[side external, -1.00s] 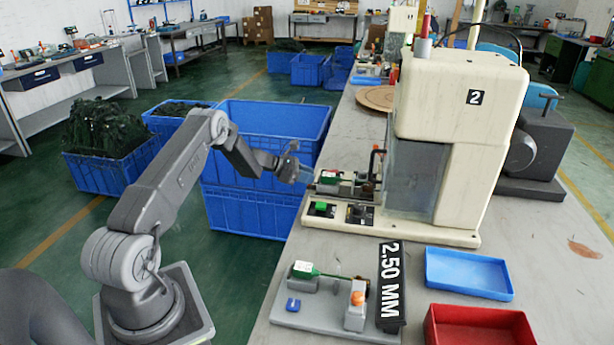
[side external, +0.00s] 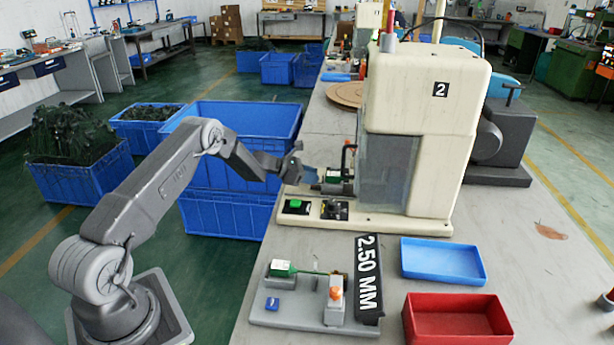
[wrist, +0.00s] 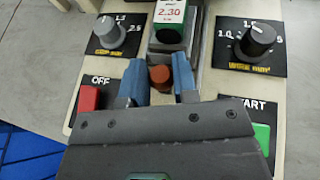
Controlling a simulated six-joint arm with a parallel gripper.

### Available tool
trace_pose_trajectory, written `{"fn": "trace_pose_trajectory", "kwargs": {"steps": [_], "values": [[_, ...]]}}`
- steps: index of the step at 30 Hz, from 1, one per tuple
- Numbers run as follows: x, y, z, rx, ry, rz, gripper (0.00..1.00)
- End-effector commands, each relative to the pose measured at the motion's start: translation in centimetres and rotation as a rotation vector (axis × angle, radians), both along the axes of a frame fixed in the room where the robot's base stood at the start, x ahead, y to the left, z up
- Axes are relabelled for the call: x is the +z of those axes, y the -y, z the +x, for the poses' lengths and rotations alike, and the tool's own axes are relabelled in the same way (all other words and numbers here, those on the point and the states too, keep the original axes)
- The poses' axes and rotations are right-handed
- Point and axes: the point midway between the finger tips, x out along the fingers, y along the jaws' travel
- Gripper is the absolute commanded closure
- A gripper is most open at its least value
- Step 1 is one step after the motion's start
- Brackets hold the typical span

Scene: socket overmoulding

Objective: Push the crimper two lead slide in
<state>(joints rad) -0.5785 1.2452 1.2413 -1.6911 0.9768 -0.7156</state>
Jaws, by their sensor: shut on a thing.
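The crimper (side external: 420,110) is a cream machine marked 2 on the bench. Its slide carries a green block (side external: 334,174), close to the machine's clear guard. In the wrist view the green block (wrist: 170,36) has a white label reading 2.30 in red. A brown-orange knob (wrist: 160,77) stands at the slide's near end. My gripper (wrist: 160,82) has blue fingertips on either side of this knob and is shut on it. In the side view my gripper (side external: 305,173) is at the slide's outer end. The leads cannot be made out.
Red OFF (wrist: 88,100) and green START (wrist: 262,138) buttons and two dials flank the slide. A grey fixture (side external: 300,315), a 2.50 MM block (side external: 368,280), a blue tray (side external: 443,262) and a red tray (side external: 455,320) stand in front. Blue crates (side external: 225,215) stand beside the bench.

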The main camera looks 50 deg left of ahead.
Motion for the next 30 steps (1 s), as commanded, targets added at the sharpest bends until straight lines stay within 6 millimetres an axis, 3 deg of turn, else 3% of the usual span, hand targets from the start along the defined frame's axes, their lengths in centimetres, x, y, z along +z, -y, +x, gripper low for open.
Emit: {"fn": "trace_pose_trajectory", "kwargs": {"steps": [1,2,9,20,30], "values": [[0.2,0.5,0.4,-0.007,0.004,0.001,1.0],[0.2,0.5,0.4,-0.007,0.004,0.001,0.72],[0.1,0.4,0.3,-0.005,0.003,0.001,0.49],[0.4,-0.1,-0.3,-0.003,0.002,0.001,0.48],[3.0,-3.2,-5.6,0.0,0.003,0.002,0.48]]}}
